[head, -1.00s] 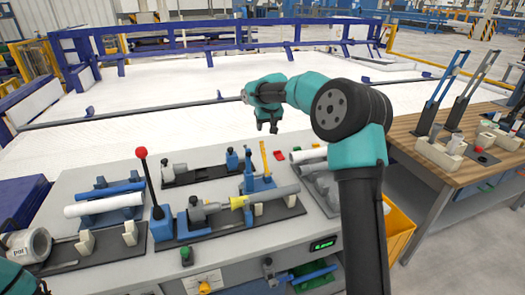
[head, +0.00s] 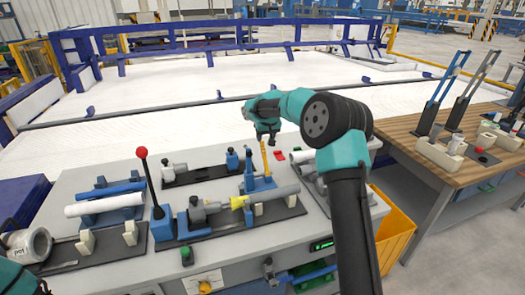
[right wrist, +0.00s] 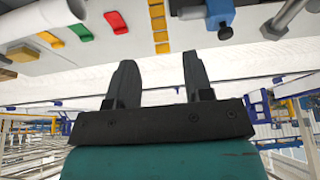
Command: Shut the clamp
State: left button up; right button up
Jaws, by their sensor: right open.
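A blue clamp (head: 258,183) with an upright yellow bar (head: 264,158) stands on the bench beside a grey pipe (head: 275,197); I cannot tell for sure whether it is open. A yellow segmented strip, seemingly that bar, shows in the right wrist view (right wrist: 159,28). My right gripper (head: 267,138) is open and empty, pointing down just above and behind the bar's top. In the right wrist view its two fingers (right wrist: 155,72) are spread, with the strip beyond them. Of my left arm only a teal part shows at the lower left corner; its gripper is out of view.
A tall lever with a red ball (head: 141,153) rises left of the grey coupling (head: 204,210) and yellow fitting (head: 240,203). White and blue pipes (head: 104,205) lie in a rack at left. A red pad (head: 280,154) lies behind the clamp. An orange bin (head: 394,235) stands at right.

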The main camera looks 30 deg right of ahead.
aim_at(263, 147)
jog(key=x, duration=1)
grip_shut()
dwell(0.4)
